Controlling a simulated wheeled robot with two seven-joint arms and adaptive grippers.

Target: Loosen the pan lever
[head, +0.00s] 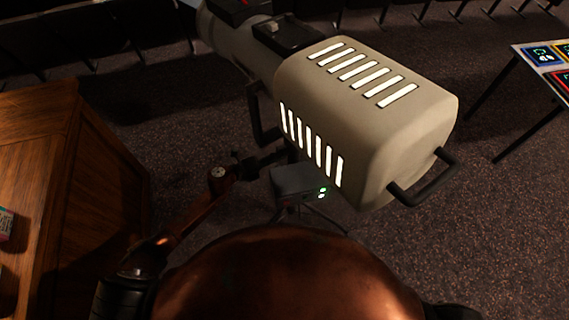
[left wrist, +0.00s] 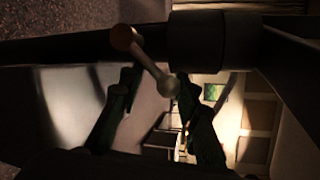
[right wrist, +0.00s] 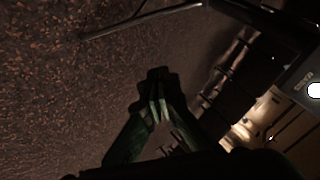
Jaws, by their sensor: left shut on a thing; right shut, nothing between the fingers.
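A followspot-like lamp (head: 375,110) with a cream housing and glowing vents stands in front of me. In the left wrist view the pan lever (left wrist: 148,63) is a short slanted rod with a brown knob at one end and a pale round end. My left gripper (left wrist: 160,88) is shut on the lever near its pale end. In the head view the left gripper (head: 248,160) is small and dark beside the lamp's yoke, and the lever cannot be made out there. My right gripper (right wrist: 158,95) is shut and empty, above dark speckled carpet in the right wrist view.
A grey box (head: 297,180) with green lights sits below the lamp on a stand with thin legs. A wooden cabinet (head: 75,190) is at the left. A table with coloured panels (head: 545,58) is at the right, and rows of seats run behind.

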